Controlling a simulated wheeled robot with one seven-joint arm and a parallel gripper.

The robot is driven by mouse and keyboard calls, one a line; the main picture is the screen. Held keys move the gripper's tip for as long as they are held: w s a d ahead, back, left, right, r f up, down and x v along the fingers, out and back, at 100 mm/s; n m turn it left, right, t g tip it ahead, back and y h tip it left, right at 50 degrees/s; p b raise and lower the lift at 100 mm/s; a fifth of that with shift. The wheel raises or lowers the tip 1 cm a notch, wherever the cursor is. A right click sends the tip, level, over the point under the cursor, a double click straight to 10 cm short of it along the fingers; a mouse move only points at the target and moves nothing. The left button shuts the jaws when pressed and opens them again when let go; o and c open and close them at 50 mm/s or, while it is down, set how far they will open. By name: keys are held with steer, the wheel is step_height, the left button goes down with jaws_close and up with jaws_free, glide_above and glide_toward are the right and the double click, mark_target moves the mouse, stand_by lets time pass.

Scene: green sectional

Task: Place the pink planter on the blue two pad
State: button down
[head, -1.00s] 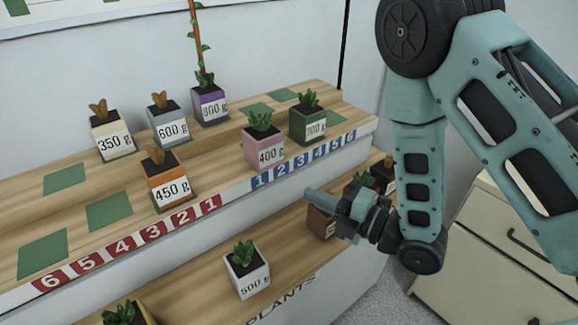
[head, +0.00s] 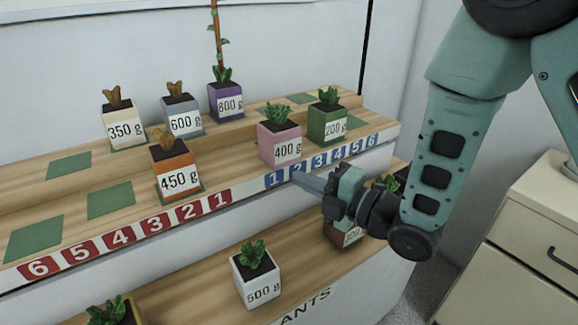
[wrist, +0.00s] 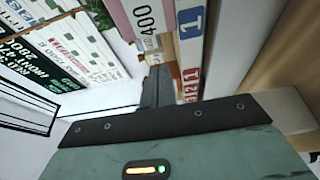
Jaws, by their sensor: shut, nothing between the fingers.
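The pink planter (head: 278,143), labelled 400 g with a green succulent, stands upright on the upper wooden shelf, behind the blue 1 and 2 labels. It also shows close up at the top of the wrist view (wrist: 116,14). The blue two label (head: 298,171) is on the shelf's front edge. I cannot see its pad clearly; the planter may hide it. My gripper (head: 299,180) is shut and empty, its fingers in front of the blue labels, below the planter and apart from it. The fingers (wrist: 158,85) point toward the shelf edge in the wrist view.
A green 200 g planter (head: 325,124) stands close right of the pink one. An orange 450 g planter (head: 174,170) is to the left. Bare green pads (head: 111,200) lie further left. A white planter (head: 254,275) and a brown planter (head: 343,238) stand on the lower shelf.

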mark_target(285, 147)
steer(key=w+a, duration=0.1)
steer(key=w, duration=0.1)
steer(key=w+a+p, duration=0.1)
steer(key=w, duration=0.1)
steer(key=w+a, duration=0.1)
steer(key=w, duration=0.1)
steer(key=shift+a, duration=0.15)
steer(key=shift+w, duration=0.1)
steer(key=w+b, duration=0.1)
steer(key=w, duration=0.1)
steer(key=w+b, duration=0.1)
steer(key=w, duration=0.1)
steer(key=w+a+b, duration=0.1)
steer(key=w, duration=0.2)
